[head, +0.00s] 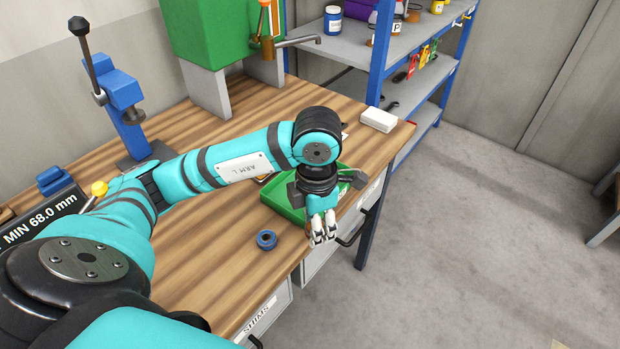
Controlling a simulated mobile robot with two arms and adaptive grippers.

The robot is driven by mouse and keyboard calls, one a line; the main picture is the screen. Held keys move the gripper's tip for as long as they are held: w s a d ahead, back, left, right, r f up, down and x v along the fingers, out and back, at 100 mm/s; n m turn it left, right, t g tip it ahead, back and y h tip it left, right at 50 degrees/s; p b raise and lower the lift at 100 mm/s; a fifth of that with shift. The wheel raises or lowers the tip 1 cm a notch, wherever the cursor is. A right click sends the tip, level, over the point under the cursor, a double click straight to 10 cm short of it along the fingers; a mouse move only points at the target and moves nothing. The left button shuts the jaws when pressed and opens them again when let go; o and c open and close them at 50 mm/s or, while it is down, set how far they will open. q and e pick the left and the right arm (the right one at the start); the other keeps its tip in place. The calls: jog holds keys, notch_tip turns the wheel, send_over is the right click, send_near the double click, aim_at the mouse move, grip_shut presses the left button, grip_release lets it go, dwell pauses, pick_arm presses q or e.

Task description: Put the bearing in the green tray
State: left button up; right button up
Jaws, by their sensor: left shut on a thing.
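The green tray (285,193) sits on the wooden bench near its right front edge, partly covered by my left arm. My left gripper (322,230) points down at the tray's front right side, by the bench edge. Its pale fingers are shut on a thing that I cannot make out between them. A small blue ring-shaped part (266,240) with a dark centre lies on the bench, in front of the tray and apart from the gripper. I cannot tell whether it is the bearing. My right gripper is not in view.
A white box (378,120) lies at the bench's far right corner. Drawers (318,258) are below the front edge.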

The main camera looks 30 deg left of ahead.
pick_arm(q)
jog(key=shift+a+n, duration=0.1)
jog(key=shift+n, duration=0.3)
jog(key=shift+w+a, duration=0.25)
jog(key=shift+w, duration=0.1)
jog(key=w+a+p, duration=0.1)
jog(key=w+a, duration=0.2)
jog(key=w, duration=0.1)
jog(key=w+a+f+p, duration=0.1)
jog(key=w+a+p, duration=0.1)
jog(key=w+a, duration=0.1)
jog(key=w+a+p, duration=0.1)
jog(key=w+a, duration=0.1)
jog(key=w, duration=0.2)
jog(key=shift+w+a+f, duration=0.2)
jog(key=shift+w+a, duration=0.15)
jog(key=shift+a, duration=0.05)
jog(key=shift+w+a+f+p, duration=0.15)
jog(key=shift+w+a+p, duration=0.05)
jog(key=shift+p, duration=0.3)
notch_tip(320, 180, down, 2)
jog(key=shift+f+p, duration=0.25)
jog(key=shift+p, duration=0.35)
jog(key=shift+f, duration=0.45)
